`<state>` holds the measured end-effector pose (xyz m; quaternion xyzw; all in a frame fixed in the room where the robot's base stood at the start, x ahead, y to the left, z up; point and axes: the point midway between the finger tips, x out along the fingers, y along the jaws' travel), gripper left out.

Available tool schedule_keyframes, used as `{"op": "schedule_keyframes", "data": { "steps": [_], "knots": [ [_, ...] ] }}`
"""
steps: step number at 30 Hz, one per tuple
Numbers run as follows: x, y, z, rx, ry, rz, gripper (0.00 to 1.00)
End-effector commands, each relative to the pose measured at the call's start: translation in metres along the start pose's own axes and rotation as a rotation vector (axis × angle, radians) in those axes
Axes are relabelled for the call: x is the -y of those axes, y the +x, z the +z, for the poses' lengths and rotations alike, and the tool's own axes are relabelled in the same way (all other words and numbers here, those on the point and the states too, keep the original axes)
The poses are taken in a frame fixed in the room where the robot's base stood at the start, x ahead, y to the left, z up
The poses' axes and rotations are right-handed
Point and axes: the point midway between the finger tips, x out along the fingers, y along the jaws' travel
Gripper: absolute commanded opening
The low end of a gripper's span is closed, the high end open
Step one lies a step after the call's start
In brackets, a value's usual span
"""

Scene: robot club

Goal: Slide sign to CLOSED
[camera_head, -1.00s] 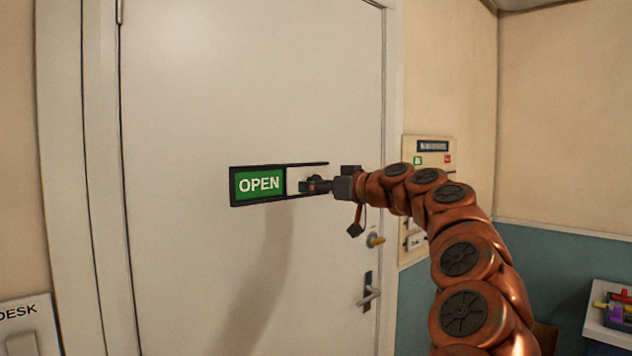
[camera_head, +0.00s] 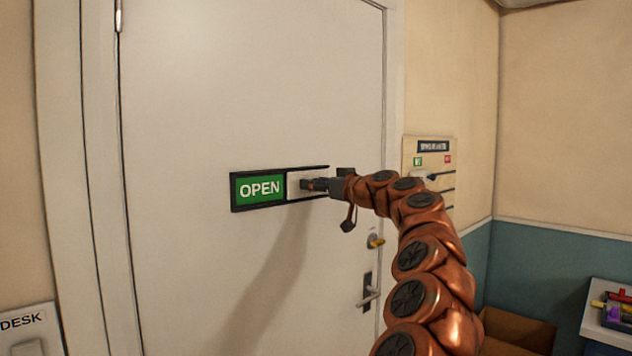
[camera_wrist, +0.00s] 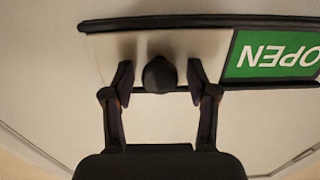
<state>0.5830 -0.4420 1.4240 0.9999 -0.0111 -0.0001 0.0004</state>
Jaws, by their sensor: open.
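The sign (camera_head: 261,188) is a dark frame on the white door, with a green OPEN panel showing on its left part. A pale sliding cover (camera_head: 294,185) covers the right part of the frame. In the wrist view the green OPEN panel (camera_wrist: 270,55) appears upside down at the right, and the pale cover (camera_wrist: 112,46) fills the middle. A dark round knob (camera_wrist: 159,75) stands out from the cover. My gripper (camera_wrist: 160,83) is open, with one finger on each side of the knob and small gaps visible. In the head view my gripper (camera_head: 314,184) is at the cover.
The door handle (camera_head: 368,297) and a yellow key or knob (camera_head: 376,242) are below right of the sign. A wall panel (camera_head: 433,160) is right of the door. A cardboard box (camera_head: 517,332) and a tray of colored parts (camera_head: 609,312) are at lower right.

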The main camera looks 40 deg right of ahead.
Motion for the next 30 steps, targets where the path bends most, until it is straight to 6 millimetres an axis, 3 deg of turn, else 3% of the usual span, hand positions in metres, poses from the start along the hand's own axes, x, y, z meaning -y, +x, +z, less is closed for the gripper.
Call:
{"op": "schedule_keyframes", "data": {
  "steps": [10,27,30],
  "knots": [
    [0.0003,0.0024,0.0001,0.0,0.0,-0.001,0.58],
    [0.0004,0.0024,0.0002,0.0,0.0,-0.001,0.0],
    [0.0004,0.0024,0.0003,0.0,0.0,-0.001,0.0]
  ]
}}
